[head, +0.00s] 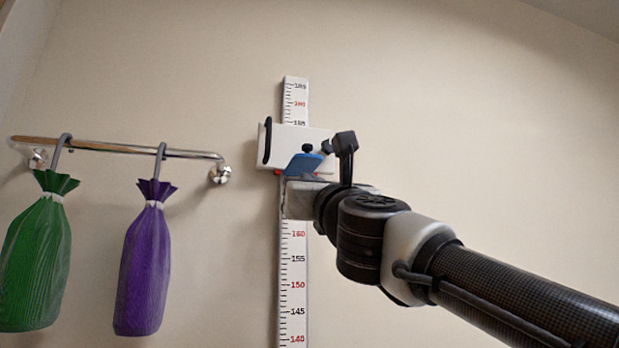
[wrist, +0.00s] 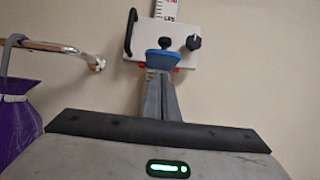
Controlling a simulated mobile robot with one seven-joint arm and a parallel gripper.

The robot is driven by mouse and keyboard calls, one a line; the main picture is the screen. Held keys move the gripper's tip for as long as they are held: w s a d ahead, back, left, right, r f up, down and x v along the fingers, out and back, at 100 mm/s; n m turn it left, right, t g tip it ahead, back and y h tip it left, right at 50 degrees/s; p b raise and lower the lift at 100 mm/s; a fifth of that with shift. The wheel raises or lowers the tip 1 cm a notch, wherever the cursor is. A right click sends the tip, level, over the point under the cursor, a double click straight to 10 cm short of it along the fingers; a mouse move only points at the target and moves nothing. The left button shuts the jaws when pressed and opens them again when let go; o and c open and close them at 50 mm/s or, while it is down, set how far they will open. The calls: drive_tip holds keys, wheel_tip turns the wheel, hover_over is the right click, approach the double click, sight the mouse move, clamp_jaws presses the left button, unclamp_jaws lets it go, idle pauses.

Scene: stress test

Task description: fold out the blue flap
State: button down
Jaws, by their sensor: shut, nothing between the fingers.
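The blue flap (head: 303,163) is on the lower front of a white sliding head (head: 310,139) on a wall-mounted height scale (head: 292,262). In the wrist view the flap (wrist: 163,57) shows just beyond the fingertips, tilted, with a dark knob (wrist: 166,42) above it. My gripper (wrist: 158,76) is shut and empty, its tips right below the flap. I cannot tell whether they touch it. In the head view my gripper (head: 293,186) covers part of the scale and the flap's lower edge.
A black handle (wrist: 131,33) is on the sliding head's left and a black knob (wrist: 193,42) on its right. A metal rail (head: 110,148) at left carries a green bag (head: 38,255) and a purple bag (head: 143,265). The wall at right is bare.

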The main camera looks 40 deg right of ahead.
drive_tip(key=shift+s+a+r+p, duration=0.15)
drive_tip(key=shift+r+p, duration=0.1)
drive_tip(key=shift+r, duration=0.25)
drive_tip(key=shift+s+r+p, duration=0.2)
drive_tip(key=shift+r+p, duration=0.05)
drive_tip(key=shift+r, duration=0.25)
drive_tip(key=shift+s+a+r+p, duration=0.15)
drive_tip(key=shift+r+p, duration=0.1)
drive_tip(key=shift+r, duration=0.35)
drive_tip(key=b, duration=0.3)
approach(309, 161)
wheel_tip(309, 161, down, 4)
drive_tip(key=s+a, duration=0.1)
drive_tip(key=s, duration=0.2)
drive_tip(key=shift+w+a+r, duration=0.15)
drive_tip(key=shift+a, duration=0.05)
